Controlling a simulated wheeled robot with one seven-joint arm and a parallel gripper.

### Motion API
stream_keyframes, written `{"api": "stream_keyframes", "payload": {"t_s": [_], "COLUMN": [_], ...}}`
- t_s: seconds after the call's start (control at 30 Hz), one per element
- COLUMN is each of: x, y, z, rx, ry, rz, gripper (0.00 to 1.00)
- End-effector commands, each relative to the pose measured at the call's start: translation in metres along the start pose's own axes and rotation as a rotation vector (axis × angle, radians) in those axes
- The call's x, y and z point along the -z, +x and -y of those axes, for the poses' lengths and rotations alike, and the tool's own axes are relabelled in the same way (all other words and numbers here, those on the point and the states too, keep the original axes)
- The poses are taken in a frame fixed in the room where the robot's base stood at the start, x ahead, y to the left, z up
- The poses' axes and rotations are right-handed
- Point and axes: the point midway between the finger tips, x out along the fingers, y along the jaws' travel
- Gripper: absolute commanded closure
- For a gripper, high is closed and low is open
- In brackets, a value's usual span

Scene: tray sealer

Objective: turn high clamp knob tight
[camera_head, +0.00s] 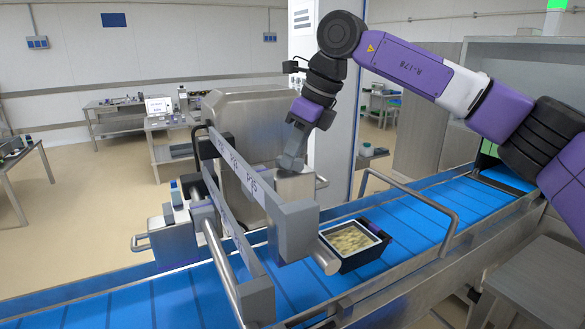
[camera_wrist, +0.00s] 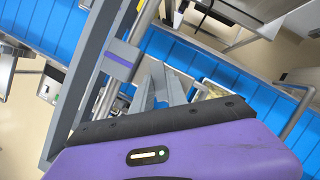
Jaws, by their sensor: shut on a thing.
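My gripper (camera_head: 290,163) reaches down from above, just behind the upper labelled rail (camera_head: 238,170) of the machine over the conveyor. In the wrist view the grey fingers of my gripper (camera_wrist: 163,82) point away from the purple wrist housing, beside a grey rail clamp (camera_wrist: 121,60). The fingers are shut on the high clamp knob, which they and the rail largely hide. I cannot make out the knob's outline or how far it is turned. A grey end block (camera_head: 292,228) closes the near end of the upper rail.
A dark tray with pale contents (camera_head: 355,240) sits on the blue conveyor (camera_head: 415,210), right of the rails. A lower rail (camera_head: 225,240) and metal rods run close to the gripper.

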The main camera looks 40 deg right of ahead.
Motion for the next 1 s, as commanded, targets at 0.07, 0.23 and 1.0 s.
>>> {"api": "stream_keyframes", "payload": {"t_s": [0.07,0.23,1.0], "x": [0.0017,0.0009,-0.0012], "y": [0.0034,0.0025,-0.0010], "z": [-0.0004,-0.0010,-0.0024], "rx": [0.031,0.082,0.165], "ry": [0.058,0.185,0.397], "rz": [0.000,0.002,0.001], "gripper": [1.00,1.00,1.00]}}
